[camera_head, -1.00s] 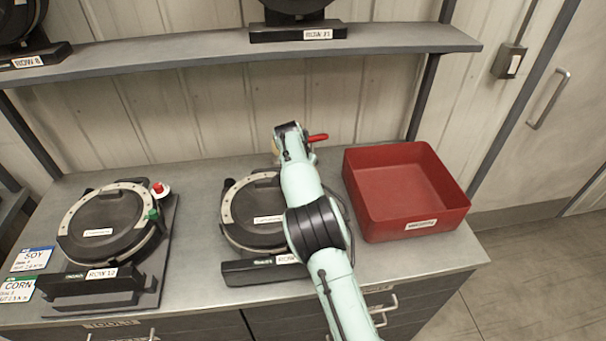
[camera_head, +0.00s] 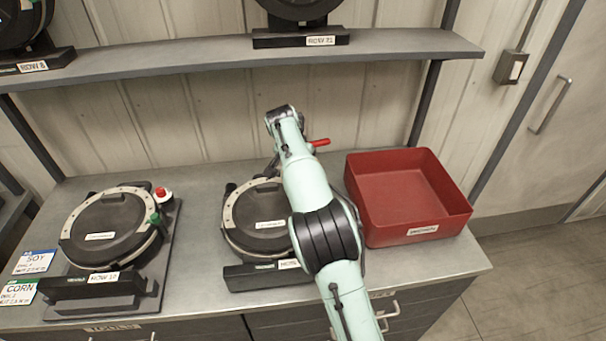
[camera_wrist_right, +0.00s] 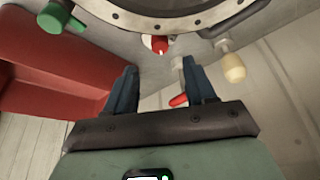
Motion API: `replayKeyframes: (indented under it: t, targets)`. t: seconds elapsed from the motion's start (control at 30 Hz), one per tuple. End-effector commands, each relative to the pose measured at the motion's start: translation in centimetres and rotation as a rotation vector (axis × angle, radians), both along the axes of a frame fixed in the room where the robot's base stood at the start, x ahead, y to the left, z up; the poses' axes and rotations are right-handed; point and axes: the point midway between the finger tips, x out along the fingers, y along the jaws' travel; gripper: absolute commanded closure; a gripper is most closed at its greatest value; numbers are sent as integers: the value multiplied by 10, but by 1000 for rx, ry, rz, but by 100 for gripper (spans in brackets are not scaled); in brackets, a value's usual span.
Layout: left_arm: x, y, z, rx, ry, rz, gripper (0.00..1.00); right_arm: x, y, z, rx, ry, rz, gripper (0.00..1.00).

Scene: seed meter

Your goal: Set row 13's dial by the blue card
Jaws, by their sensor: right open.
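The middle seed meter (camera_head: 258,217) lies on the bench, a dark disc with a pale rim; my right arm covers its right side and part of its row label. The blue SOY card (camera_head: 35,262) lies at the bench's left edge; its small print is too blurred to read. In the right wrist view, my right gripper (camera_wrist_right: 160,88) is open and empty. Beyond its fingertips are a small red-pointer dial (camera_wrist_right: 159,44) on a white base at the meter's rim, a green knob (camera_wrist_right: 58,18) and a cream knob (camera_wrist_right: 233,68). My left gripper is out of view.
A green CORN card (camera_head: 18,292) lies below the blue one. A red lever (camera_head: 320,142) sticks out behind my arm. A shelf (camera_head: 240,50) runs above.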

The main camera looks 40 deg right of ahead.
Motion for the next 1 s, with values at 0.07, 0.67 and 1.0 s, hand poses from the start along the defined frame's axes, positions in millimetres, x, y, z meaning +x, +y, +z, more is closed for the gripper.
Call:
replayKeyframes:
  t: [0.07, 0.67, 1.0]
  targets:
    - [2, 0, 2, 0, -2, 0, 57, -2, 6, 18, -1, -5, 2, 45]
    - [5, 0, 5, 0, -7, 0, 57, -9, 19, 50, 0, 0, 0, 45]
    - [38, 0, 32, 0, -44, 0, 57, 10, 22, 52, -2, -2, -307, 45]
